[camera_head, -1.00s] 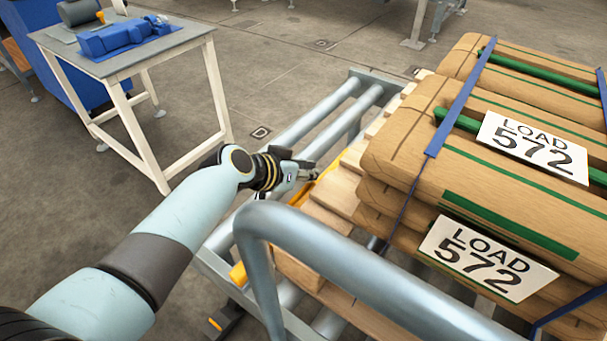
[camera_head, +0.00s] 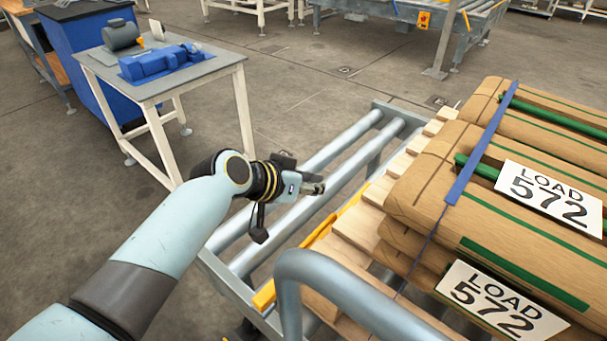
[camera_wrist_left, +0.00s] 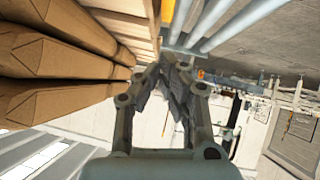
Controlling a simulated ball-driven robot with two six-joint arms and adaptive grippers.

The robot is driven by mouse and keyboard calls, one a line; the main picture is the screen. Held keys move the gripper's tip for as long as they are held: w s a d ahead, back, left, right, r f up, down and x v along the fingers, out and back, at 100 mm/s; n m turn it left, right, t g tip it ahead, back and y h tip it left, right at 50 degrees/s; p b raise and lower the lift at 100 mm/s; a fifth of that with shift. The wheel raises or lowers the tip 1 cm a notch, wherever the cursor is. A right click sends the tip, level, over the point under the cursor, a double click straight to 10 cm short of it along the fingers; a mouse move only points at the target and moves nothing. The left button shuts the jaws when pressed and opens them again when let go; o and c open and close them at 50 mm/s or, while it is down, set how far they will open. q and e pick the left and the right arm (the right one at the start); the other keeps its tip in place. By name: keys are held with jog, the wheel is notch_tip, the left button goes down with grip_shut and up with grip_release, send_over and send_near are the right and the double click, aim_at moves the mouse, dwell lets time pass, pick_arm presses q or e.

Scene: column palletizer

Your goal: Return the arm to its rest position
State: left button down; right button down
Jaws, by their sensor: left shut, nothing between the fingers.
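My left gripper (camera_head: 318,187) is shut and empty. In the head view it is over the roller conveyor (camera_head: 283,222), left of the stacked load of brown sacks (camera_head: 420,190). The arm reaches in from the lower left and the gripper points right. In the left wrist view the gripper's fingers (camera_wrist_left: 172,68) come together in the middle, with nothing between them. The sacks also show at the left of that view (camera_wrist_left: 50,55), apart from the fingers. My right gripper is in neither view.
The sacks lie on a wooden pallet (camera_head: 350,232) with a yellow bar (camera_head: 264,296) along its near side. A grey curved rail (camera_head: 292,275) stands at the bottom. A white-legged table (camera_head: 215,65) with a blue part (camera_head: 160,62) stands upper left. Floor between table and conveyor is clear.

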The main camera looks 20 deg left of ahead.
pick_arm(q)
jog(key=s+a+r+n+g+y, duration=0.1)
jog(key=s+a+r+g+y, duration=0.3)
jog(key=s, duration=0.6)
jog(key=s+a+r+n+y, duration=0.15)
jog(key=s+a, duration=0.35)
jog(key=s, duration=0.5)
jog(key=s+a+r+g+y, duration=0.1)
jog(key=s+a+r+g, duration=0.3)
jog(key=s, duration=0.6)
jog(key=s+a+f+t+b, duration=0.1)
jog(key=a+f, duration=0.1)
jog(key=f, duration=1.2)
jog(key=s+a+f, duration=0.1)
jog(key=f, duration=1.4)
jog(key=s+a+f+g+b, duration=0.1)
jog(key=s+f, duration=1.6)
jog(key=s, duration=0.1)
jog(key=shift+s+a+n, duration=0.2)
jog(key=shift+n, duration=0.15)
